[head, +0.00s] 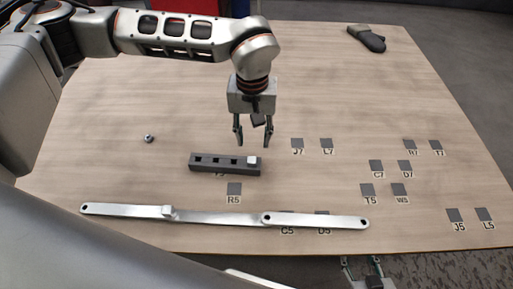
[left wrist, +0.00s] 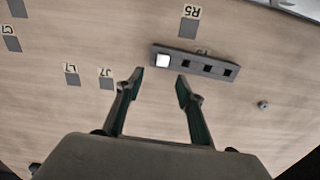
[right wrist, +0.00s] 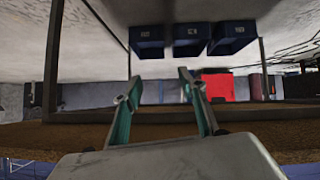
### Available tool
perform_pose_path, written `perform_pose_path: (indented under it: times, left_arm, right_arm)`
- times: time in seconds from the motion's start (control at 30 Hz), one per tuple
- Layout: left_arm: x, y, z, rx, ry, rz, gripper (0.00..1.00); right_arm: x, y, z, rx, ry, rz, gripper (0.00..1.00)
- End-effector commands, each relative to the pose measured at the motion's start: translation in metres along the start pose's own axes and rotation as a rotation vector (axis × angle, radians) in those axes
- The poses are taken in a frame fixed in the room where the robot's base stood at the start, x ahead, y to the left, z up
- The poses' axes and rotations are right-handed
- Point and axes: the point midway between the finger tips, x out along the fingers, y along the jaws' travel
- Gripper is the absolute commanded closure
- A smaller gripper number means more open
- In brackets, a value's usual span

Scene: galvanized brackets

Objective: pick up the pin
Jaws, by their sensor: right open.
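A dark grey block (head: 205,164) with a row of square holes lies on the table. A bright, square-topped metal pin (head: 252,160) sits in its right-end hole; the pin's lower part is hidden in the block. In the left wrist view the pin (left wrist: 163,61) shows as a white square at the block's left end. My left gripper (head: 252,141) points down, open and empty, just behind and apart from the pin's end of the block. My right gripper (right wrist: 158,77) is open and empty, away from the block; in the head view it shows below the table's front edge.
A long jointed metal bracket (head: 315,220) lies along the front of the table (head: 330,80). A small metal nut-like piece (head: 149,138) is left of the block. Several labelled dark squares (head: 234,189) mark the table. A dark object (head: 367,38) lies at the back right.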

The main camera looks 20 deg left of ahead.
Motion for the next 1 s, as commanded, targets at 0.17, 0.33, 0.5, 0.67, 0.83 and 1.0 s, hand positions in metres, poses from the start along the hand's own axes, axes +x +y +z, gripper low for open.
perform_pose_path:
  times: [0.17, 0.33, 0.5, 0.67, 0.83, 1.0]
  left_arm:
    - [0.020, -0.001, 0.001, -0.001, -0.005, -0.001, 0.62]
    - [0.037, -0.002, 0.002, -0.001, -0.005, 0.000, 0.62]
    - [0.063, -0.004, 0.004, -0.001, -0.007, 0.000, 0.62]
    - [0.076, -0.004, 0.004, -0.001, -0.005, 0.001, 0.62]
    - [0.076, -0.003, 0.003, -0.001, -0.002, 0.001, 0.62]
    - [0.076, -0.003, 0.003, -0.001, -0.002, 0.001, 0.86]
  right_arm:
    - [-0.001, -0.005, 0.008, 0.001, -0.012, -0.007, 0.59]
    - [-0.003, -0.007, 0.013, 0.000, -0.020, -0.009, 0.59]
    - [-0.002, -0.004, 0.012, -0.002, -0.017, -0.005, 0.59]
    - [0.000, 0.001, 0.005, -0.006, -0.004, 0.003, 0.59]
    - [0.004, 0.004, -0.002, -0.009, 0.009, 0.009, 0.59]
    - [0.003, 0.004, 0.000, -0.008, 0.006, 0.008, 0.59]
